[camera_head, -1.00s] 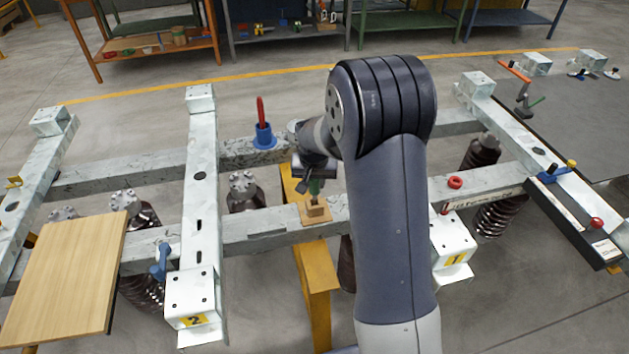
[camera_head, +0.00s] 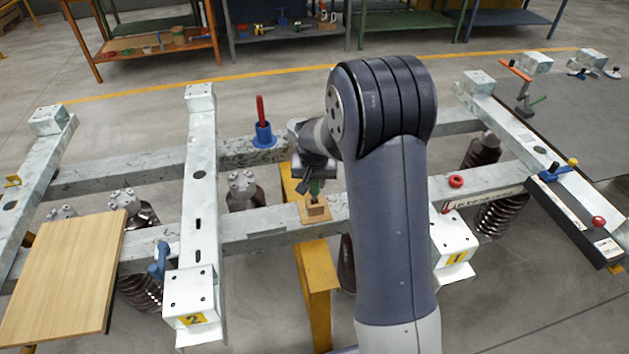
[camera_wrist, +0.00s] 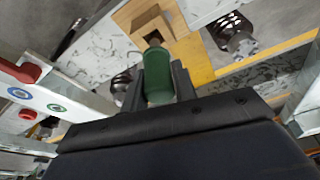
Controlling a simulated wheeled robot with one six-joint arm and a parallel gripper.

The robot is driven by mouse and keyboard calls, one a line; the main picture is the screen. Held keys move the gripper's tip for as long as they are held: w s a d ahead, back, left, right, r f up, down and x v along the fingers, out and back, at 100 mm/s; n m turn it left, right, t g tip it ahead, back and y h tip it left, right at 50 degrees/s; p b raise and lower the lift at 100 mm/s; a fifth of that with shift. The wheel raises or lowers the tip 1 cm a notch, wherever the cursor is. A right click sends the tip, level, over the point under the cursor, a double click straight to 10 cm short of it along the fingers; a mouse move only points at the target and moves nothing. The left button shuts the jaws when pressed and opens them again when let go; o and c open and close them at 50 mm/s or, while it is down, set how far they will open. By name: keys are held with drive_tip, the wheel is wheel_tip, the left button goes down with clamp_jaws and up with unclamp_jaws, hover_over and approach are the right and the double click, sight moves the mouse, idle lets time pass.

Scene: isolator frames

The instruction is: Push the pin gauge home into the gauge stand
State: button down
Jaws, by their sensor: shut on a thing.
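The pin gauge has a green handle (camera_wrist: 158,78), and it also shows as a small green patch in the head view (camera_head: 315,187). My gripper (camera_wrist: 158,88) is shut on this handle, one dark finger on each side. The gauge stand is a small light-wood block on a wooden base (camera_head: 315,213), set on the near cross beam; it also shows at the top of the wrist view (camera_wrist: 181,18). My gripper is just above the stand, with the gauge's lower end at the block. How deep the pin sits is hidden.
The stand rests on a grey marbled beam (camera_head: 270,222). A blue holder with a red-handled tool (camera_head: 263,135) stands on the far beam. A red ring (camera_head: 456,181) lies to the right. A wooden board (camera_head: 65,275) is at the left, and a yellow support (camera_head: 318,275) runs below.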

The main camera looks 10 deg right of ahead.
sight(314, 191)
drive_tip(key=shift+f+b, duration=1.4)
drive_tip(key=shift+f, duration=0.45)
drive_tip(key=c, duration=1.1)
unclamp_jaws()
drive_tip(key=shift+o, duration=0.2)
drive_tip(key=shift+r, duration=0.1)
drive_tip(key=v, duration=1)
drive_tip(key=shift+s+r, duration=0.2)
drive_tip(key=shift+r, duration=0.1)
drive_tip(key=shift+f, duration=0.15)
